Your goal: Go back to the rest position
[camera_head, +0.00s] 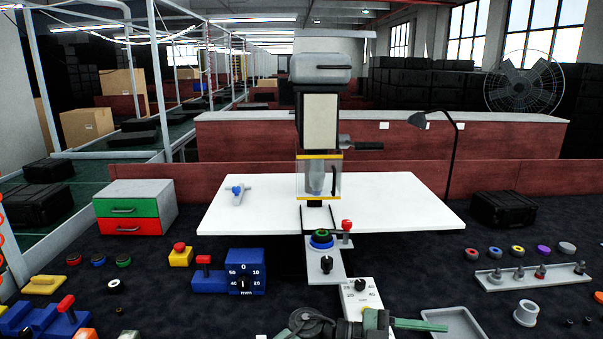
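A press-like machine (321,120) with a clear guard stands upright at the centre of the white worktop (400,205). A green-and-red drawer box (130,207) stands at the left.
A blue control box (246,272), a yellow button box (181,256) and loose coloured rings lie on the dark table. A grey rack (530,277) and grey tray (453,324) are at the right. A lamp (454,150) rises behind. The white worktop's sides are mostly clear.

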